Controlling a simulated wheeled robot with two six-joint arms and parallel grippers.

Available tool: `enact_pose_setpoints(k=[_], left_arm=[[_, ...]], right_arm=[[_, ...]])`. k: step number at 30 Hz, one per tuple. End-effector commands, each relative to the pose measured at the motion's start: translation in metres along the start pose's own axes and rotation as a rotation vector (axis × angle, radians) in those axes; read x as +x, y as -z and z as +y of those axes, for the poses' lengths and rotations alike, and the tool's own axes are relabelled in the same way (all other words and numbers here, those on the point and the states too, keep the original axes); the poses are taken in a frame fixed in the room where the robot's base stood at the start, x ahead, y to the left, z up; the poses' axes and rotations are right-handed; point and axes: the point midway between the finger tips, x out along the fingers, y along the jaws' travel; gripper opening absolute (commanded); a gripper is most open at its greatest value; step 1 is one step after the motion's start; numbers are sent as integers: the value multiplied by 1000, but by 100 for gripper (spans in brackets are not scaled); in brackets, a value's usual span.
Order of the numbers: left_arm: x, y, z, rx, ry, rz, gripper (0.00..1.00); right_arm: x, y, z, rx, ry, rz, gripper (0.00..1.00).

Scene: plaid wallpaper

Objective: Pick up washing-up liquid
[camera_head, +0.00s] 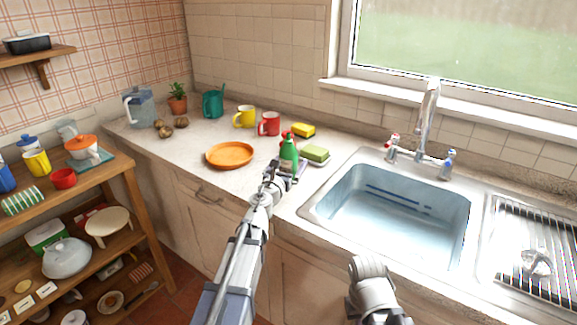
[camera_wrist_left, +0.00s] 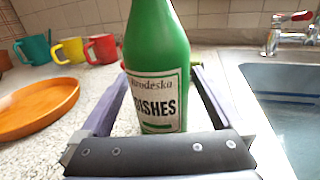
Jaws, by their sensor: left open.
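The washing-up liquid is a green bottle (camera_head: 289,151) with a white label, standing upright on the worktop beside the sink's left edge. It also fills the middle of the left wrist view (camera_wrist_left: 158,60), where its label partly reads "DISHES" and its top is cut off. My left gripper (camera_head: 284,166) is open at the bottle, and in the left wrist view its two fingers (camera_wrist_left: 160,85) reach along either side of it. Gaps show between fingers and bottle. The bottle's foot is hidden behind the gripper's palm there. My right gripper is not in view.
An orange plate (camera_head: 230,155) lies left of the bottle. Red (camera_head: 269,123) and yellow (camera_head: 244,117) mugs stand behind it. A green sponge (camera_head: 315,153) and a yellow one (camera_head: 304,129) lie close by. The sink (camera_head: 395,210) is to the right.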

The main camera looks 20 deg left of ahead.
Motion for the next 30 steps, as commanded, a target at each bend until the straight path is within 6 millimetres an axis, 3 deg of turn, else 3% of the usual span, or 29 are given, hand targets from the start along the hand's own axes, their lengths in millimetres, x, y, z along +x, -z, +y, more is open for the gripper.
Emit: enact_pose_setpoints(k=[1,4,12,30], left_arm=[[13,3,1,0,1,0,100],[25,1,0,0,1,0,100],[27,1,0,0,0,0,100],[27,1,0,0,0,0,32]], right_arm=[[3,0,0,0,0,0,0],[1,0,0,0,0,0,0],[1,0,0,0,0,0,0],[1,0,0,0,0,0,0]])
